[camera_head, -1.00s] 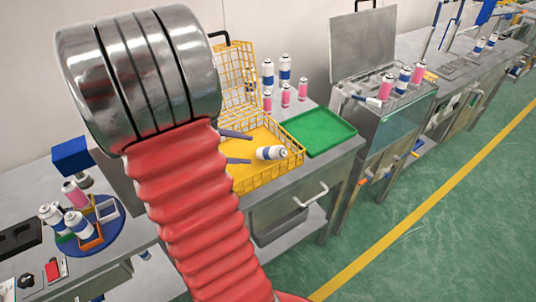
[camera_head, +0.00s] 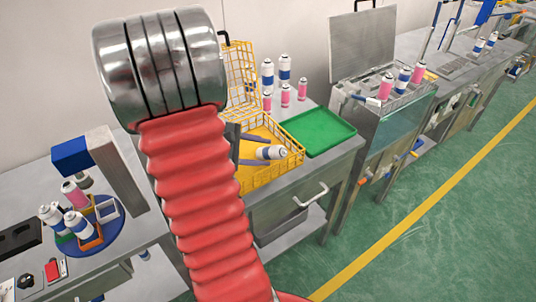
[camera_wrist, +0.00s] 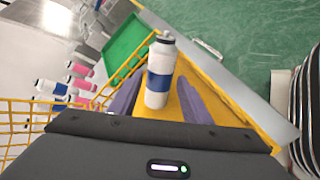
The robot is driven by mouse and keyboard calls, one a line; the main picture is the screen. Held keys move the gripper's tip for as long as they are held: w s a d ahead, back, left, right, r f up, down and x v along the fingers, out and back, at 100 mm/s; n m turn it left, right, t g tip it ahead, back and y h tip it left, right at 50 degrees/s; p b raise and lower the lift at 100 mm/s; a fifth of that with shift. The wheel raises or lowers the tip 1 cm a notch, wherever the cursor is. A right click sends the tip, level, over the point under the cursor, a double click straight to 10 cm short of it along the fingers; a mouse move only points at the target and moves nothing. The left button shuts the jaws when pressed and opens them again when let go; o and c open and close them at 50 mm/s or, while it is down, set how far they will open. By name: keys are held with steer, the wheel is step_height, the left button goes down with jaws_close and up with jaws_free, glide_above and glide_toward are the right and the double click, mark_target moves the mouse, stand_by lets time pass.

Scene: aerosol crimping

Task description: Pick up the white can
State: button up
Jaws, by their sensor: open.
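The white can (camera_head: 271,153) with a blue band lies on its side in the yellow wire basket (camera_head: 270,180). In the wrist view the white can (camera_wrist: 160,72) lies lengthwise between my two purple-grey fingers. My gripper (camera_head: 261,151) is open, its fingers reaching in from the left on both sides of the can's near end. In the wrist view, my gripper (camera_wrist: 160,92) shows a gap between each finger and the can. Part of my gripper's body is hidden behind my red arm sleeve in the head view.
A green tray (camera_head: 318,132) lies right of the basket. Several white and pink cans (camera_head: 285,72) stand behind it. A blue turntable (camera_head: 95,243) with more cans is at left. The basket's raised wire lid (camera_head: 241,75) stands at its back.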

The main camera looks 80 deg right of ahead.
mark_target(266, 152)
steer(key=shift+x, duration=1.95)
steer(key=shift+w, duration=0.1)
steer(key=shift+c, duration=0.2)
steer(key=c, duration=1)
steer(key=shift+o, duration=0.2)
step_height(266, 152, up, 10)
